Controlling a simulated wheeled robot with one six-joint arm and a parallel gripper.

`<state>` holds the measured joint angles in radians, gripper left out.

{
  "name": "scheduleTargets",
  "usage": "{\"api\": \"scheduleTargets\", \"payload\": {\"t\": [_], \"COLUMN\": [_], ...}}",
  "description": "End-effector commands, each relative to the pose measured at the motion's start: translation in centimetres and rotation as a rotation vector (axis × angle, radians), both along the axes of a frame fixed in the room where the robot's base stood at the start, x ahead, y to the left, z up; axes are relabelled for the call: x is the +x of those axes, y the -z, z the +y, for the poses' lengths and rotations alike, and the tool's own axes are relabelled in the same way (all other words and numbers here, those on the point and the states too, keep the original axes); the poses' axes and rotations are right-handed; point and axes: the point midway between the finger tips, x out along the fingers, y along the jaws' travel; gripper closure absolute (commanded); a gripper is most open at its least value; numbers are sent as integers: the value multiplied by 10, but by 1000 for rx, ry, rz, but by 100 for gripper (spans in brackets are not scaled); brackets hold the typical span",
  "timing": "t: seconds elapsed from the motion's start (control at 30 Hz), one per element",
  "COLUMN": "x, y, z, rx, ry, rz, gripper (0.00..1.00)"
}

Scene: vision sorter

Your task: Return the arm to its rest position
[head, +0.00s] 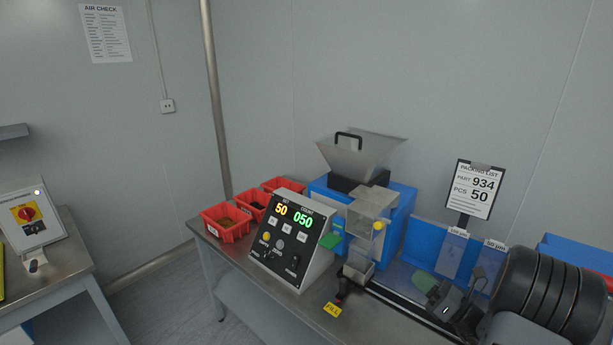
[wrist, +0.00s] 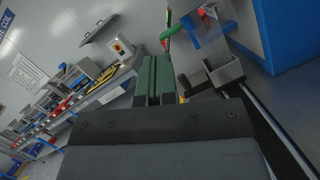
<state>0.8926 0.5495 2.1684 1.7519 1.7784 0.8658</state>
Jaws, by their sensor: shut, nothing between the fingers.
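My gripper (head: 427,285) is at the lower right of the head view, at the end of my black ribbed arm. It is in front of the blue counting machine (head: 398,225) and the clear bags or panels hung at its right. In the wrist view the green fingers of my gripper (wrist: 152,78) lie together with nothing between them. A grey open box (wrist: 226,75) on a rail is just right of the fingers; I cannot tell whether they touch anything.
The control box (head: 291,240) shows 50 and 050. Several red bins (head: 226,234) stand behind it. A metal hopper (head: 375,158) tops the machine. A packing list sign (head: 474,190) reads part 934, 50 pieces. Another bench (head: 60,265) is at left, with open floor between.

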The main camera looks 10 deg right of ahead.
Motion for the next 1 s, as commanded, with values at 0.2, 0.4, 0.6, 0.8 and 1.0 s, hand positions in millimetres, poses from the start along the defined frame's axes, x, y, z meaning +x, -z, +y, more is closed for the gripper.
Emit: {"api": "scheduleTargets", "payload": {"t": [0.2,0.4,0.6,0.8,1.0], "x": [-29,-90,-124,-125,-128], "y": [54,59,25,-30,-69], "z": [47,114,127,144,176], "rx": [-448,-1185,-1876,-2288,-2436], "ry": [-215,-793,-1354,-1595,-1571], "rz": [94,-91,-555,-952,-1178], "gripper": [100,100,100,100,100]}}
